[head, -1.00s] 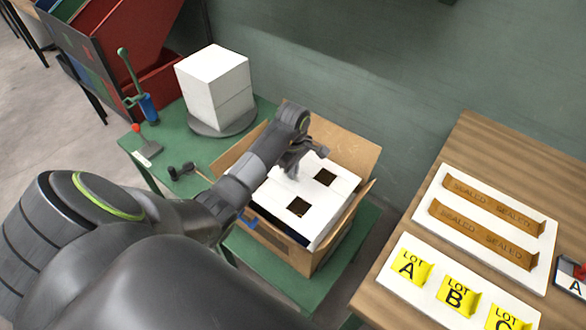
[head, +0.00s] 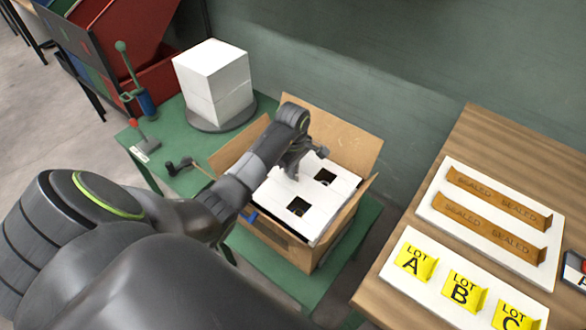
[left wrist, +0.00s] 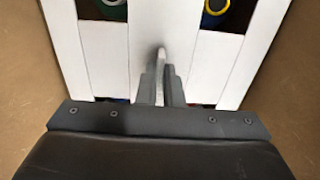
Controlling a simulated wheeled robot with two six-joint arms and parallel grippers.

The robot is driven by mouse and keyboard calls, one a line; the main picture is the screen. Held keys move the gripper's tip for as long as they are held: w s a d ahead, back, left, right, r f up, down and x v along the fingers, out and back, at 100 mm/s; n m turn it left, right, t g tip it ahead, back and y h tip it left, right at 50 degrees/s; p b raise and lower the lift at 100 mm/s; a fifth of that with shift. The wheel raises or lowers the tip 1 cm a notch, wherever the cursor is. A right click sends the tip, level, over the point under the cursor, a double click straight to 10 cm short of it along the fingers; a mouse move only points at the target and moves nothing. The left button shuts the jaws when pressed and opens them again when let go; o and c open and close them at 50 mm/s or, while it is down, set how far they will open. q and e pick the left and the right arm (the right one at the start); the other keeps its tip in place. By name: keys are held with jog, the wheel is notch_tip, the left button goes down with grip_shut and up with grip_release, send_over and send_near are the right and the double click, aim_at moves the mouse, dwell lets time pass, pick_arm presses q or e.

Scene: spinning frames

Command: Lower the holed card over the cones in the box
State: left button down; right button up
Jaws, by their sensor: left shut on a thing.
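The white holed card (head: 331,203) lies inside the open cardboard box (head: 284,243), near the rim in the head view. My left gripper (head: 293,171) is shut on a thin upright white tab at the card's middle, which shows between the fingers (left wrist: 161,82) in the left wrist view. Through the square holes there I see the tops of a cone with a yellow ring (left wrist: 215,18) and a cone with a bluish ring (left wrist: 113,12). The holes nearer the wrist are mostly hidden by my gripper. My right gripper is out of view.
The box flaps stand open around the card; the back flap (head: 335,132) rises highest. White blocks (head: 215,83) sit on a round plate on the green table (head: 183,118). A wooden table (head: 490,140) with lot labels and sealed strips stands at right.

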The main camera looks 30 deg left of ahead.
pick_arm(q)
jog(key=shift+f+b, duration=0.4)
jog(key=shift+f, duration=0.25)
jog(key=shift+f, duration=0.1)
jog(key=shift+f+b, duration=1)
jog(key=shift+f, duration=0.05)
jog(key=shift+s, duration=0.1)
jog(key=shift+s+f, duration=0.1)
jog(key=shift+f, duration=0.05)
